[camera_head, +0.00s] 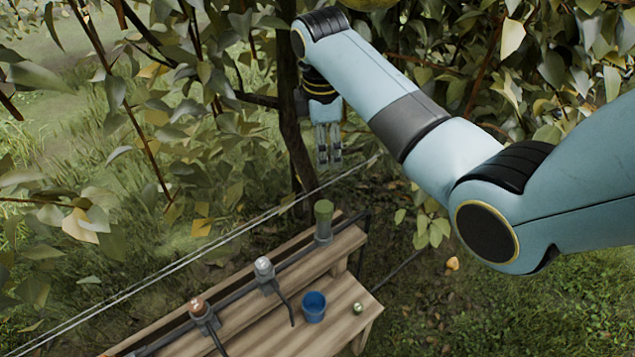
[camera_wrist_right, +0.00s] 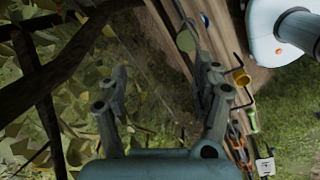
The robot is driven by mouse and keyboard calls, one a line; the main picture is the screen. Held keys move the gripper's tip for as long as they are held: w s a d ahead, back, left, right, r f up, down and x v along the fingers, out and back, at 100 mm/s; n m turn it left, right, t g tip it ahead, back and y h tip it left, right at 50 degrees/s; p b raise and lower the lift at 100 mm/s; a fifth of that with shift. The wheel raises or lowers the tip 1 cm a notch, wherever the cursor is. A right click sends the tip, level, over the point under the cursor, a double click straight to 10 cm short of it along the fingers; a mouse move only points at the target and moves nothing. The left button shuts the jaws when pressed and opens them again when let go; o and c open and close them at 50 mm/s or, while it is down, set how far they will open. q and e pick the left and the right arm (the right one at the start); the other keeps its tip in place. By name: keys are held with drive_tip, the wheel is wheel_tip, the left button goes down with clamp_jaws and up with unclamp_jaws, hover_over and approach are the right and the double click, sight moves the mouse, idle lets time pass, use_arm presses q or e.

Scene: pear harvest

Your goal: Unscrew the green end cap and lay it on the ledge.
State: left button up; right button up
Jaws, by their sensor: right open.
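The green end cap (camera_head: 324,210) stands upright on a grey fitting at the far right end of the dark pipe along the wooden bench. A green round shape that looks like it shows in the right wrist view (camera_wrist_right: 186,40). My right gripper (camera_head: 329,161) hangs above the cap in the head view, fingers pointing down, apart from it. Its fingers (camera_wrist_right: 165,85) are spread and empty in the wrist view. The wooden ledge (camera_head: 262,338) is the bench's lower front board. My left gripper is not in view.
A blue cup (camera_head: 314,306) and a small pale green round thing (camera_head: 358,308) sit on the ledge. A white-topped fitting (camera_head: 264,268) and a copper-coloured one (camera_head: 198,307) stand along the pipe, with dark levers. A trunk, leafy branches and thin wires lie close to the gripper.

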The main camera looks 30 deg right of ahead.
drive_tip(key=m, duration=0.4)
drive_tip(key=m+t+h+b, duration=0.2)
drive_tip(key=m+b, duration=0.1)
drive_tip(key=m, duration=1.6)
approach(324, 207)
drive_tip(key=x, duration=0.9)
drive_tip(key=shift+w+b, duration=0.1)
drive_tip(key=shift+b, duration=0.25)
